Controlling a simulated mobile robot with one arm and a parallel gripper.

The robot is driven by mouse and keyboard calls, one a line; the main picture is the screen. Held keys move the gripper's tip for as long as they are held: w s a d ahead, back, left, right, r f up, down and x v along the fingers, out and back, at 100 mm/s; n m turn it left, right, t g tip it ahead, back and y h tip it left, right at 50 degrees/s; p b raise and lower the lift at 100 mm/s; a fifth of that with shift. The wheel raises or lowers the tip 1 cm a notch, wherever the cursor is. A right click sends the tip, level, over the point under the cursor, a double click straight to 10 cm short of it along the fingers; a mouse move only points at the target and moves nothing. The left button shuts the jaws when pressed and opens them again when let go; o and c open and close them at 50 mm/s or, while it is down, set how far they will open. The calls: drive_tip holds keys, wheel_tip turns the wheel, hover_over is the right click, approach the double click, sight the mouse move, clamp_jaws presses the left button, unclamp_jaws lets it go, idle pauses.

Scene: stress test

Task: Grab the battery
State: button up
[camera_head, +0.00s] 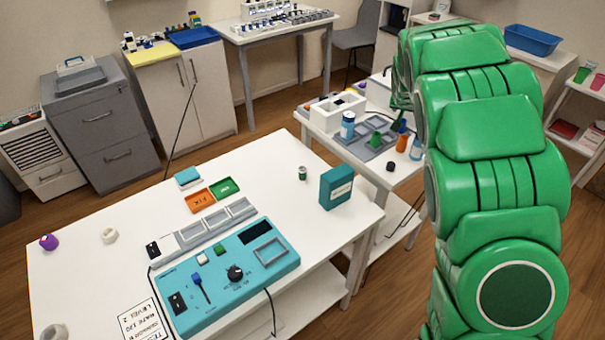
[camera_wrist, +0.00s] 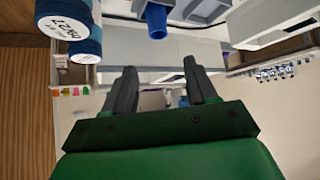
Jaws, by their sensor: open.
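A small green and white cylinder (camera_head: 302,173), which looks like the battery, stands upright on the white table, left of a teal box (camera_head: 337,187). In the wrist view my gripper (camera_wrist: 160,82) has its two dark fingers spread apart with nothing held between them. In the head view my green arm reaches over the side table, and the fingers cannot be made out there. My gripper is well away from the cylinder. The cylinder cannot be made out in the wrist view.
A teal control panel (camera_head: 225,277) fills the front of the white table (camera_head: 110,285). Orange (camera_head: 199,201) and green (camera_head: 224,187) trays lie behind it. The side table (camera_head: 402,170) holds bottles and a grey tray.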

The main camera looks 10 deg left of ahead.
drive_tip(key=a+r+m+t+y, duration=0.3)
drive_tip(key=a+r+m, duration=0.4)
drive_tip(key=a+m, duration=0.15)
drive_tip(key=m+t, duration=0.2)
drive_tip(key=m, duration=2.2)
hover_over(303, 169)
drive_tip(key=s, duration=0.5)
wheel_tip(303, 169, down, 5)
drive_tip(key=shift+y, duration=0.3)
wheel_tip(303, 169, down, 19)
drive_tip(key=shift+w+d+f, duration=0.1)
drive_tip(key=shift+d, duration=0.05)
drive_tip(key=shift+x, duration=3.7)
drive_tip(key=shift+f, duration=0.1)
